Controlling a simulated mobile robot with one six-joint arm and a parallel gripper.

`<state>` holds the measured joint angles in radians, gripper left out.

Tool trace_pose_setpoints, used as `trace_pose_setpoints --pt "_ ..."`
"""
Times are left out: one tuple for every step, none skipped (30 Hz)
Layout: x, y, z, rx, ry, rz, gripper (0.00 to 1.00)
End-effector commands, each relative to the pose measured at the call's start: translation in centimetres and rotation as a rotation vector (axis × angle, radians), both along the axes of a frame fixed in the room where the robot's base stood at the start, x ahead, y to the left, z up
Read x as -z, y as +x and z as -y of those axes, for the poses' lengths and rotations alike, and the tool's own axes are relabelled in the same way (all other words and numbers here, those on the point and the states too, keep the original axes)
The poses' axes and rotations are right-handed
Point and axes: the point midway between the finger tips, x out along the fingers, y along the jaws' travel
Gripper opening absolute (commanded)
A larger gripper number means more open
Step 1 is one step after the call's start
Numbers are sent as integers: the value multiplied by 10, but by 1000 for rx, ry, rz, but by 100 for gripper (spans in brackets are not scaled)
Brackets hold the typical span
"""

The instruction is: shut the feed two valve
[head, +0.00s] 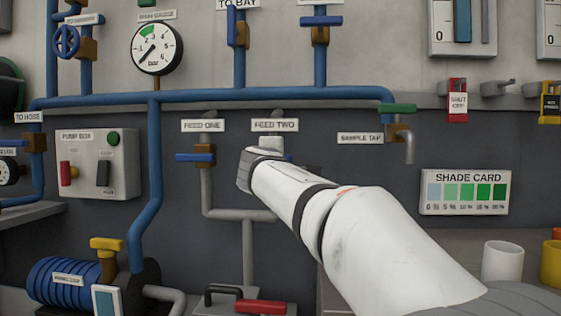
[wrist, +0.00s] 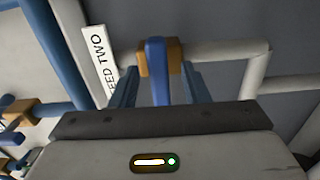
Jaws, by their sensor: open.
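The feed two valve shows in the wrist view as a brass body (wrist: 174,58) with a blue lever handle (wrist: 157,75) on a pale pipe. The handle appears to lie across the pipe. My gripper (wrist: 159,72) is open, with one finger on each side of the handle; I cannot tell whether either finger touches it. The FEED TWO label (wrist: 98,65) is beside the valve and also shows in the head view (head: 275,125). There my arm's end hides most of the valve, with only a bit of blue beside it.
The feed one valve (head: 204,155) is just left, its blue handle across its pipe. The sample tap (head: 398,133) is to the right. A pump box (head: 98,165) hangs at the left. White and yellow cups (head: 502,261) stand at the lower right.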

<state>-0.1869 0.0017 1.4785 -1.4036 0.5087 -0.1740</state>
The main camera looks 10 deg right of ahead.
Motion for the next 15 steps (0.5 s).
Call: trace_pose_setpoints --pt "-1 -10 -4 -2 -1 1 42" --pt "-1 -15 -6 -3 -1 1 42" --pt "-1 -22 -7 -3 -1 1 42" --pt "0 -26 -8 -2 0 1 42" --pt "0 -31 -10 -1 0 0 42" --pt "0 -36 -12 -2 0 0 42" --pt "0 -39 -13 -2 0 0 42" --pt "0 -42 -14 -1 0 0 42" --pt "0 -45 -14 0 -1 -1 42" --pt "1 -48 -15 0 -1 -1 42" --pt "1 -49 -15 1 -1 -1 42" --pt "1 -51 -16 1 -1 -1 42" --pt "1 -51 -16 1 -1 -1 42" --pt "1 -52 -16 1 -1 -1 42" --pt "1 -52 -16 1 -1 -1 42"
